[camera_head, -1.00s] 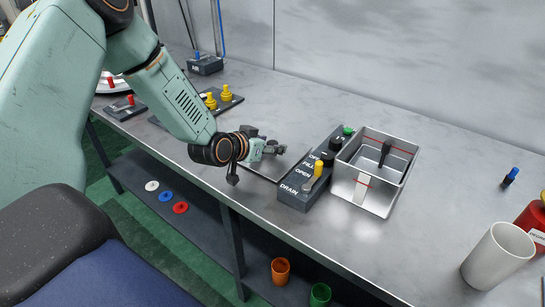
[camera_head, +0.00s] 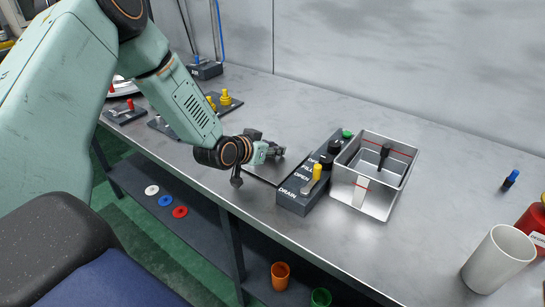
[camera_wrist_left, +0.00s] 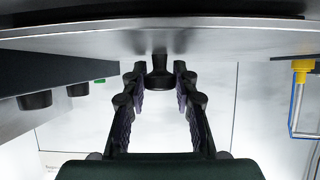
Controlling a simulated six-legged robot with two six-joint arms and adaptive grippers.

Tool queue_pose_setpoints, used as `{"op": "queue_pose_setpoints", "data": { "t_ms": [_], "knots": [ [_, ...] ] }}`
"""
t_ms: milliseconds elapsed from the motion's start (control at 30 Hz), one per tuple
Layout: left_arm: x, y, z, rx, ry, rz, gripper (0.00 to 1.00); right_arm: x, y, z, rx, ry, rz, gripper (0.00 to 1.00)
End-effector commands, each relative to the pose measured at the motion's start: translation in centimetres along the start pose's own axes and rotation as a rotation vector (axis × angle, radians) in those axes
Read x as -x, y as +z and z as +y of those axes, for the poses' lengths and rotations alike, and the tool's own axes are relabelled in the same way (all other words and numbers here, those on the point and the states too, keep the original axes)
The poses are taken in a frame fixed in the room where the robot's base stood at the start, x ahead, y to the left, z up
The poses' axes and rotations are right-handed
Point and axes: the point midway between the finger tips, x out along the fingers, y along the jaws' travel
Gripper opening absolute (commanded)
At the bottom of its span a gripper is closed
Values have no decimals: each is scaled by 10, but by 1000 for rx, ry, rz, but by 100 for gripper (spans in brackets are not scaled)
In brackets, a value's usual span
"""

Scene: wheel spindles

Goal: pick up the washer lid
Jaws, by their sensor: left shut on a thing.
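The washer lid (camera_head: 266,174) is a flat metal plate with a dark edge, lying on the bench left of the control panel and partly hidden by my left gripper. In the left wrist view, seen upside down, its black knob (camera_wrist_left: 159,78) stands between my fingers under a wide grey metal surface. My left gripper (camera_head: 281,152) is low over the lid and shut on the knob; it also shows in the left wrist view (camera_wrist_left: 160,85). I cannot tell whether the lid is off the bench. My right gripper is not in view.
The control panel (camera_head: 298,198) with its knobs and yellow lever stands close right of the gripper, beside the open metal tub (camera_head: 362,198). A white cup (camera_head: 498,258) is at the right. Coloured rings (camera_head: 165,201) and cups (camera_head: 280,275) are on the lower shelf.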

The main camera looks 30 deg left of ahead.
Motion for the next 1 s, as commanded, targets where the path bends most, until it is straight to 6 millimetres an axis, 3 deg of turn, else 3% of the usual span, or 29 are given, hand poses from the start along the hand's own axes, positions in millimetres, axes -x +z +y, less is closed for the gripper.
{"op": "queue_pose_setpoints", "data": {
  "t_ms": [467,1000],
  "knots": [
    [1,-4,0,0,-1,4,0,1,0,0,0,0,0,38],
    [44,-82,0,0,-1,5,0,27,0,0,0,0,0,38]
  ]
}}
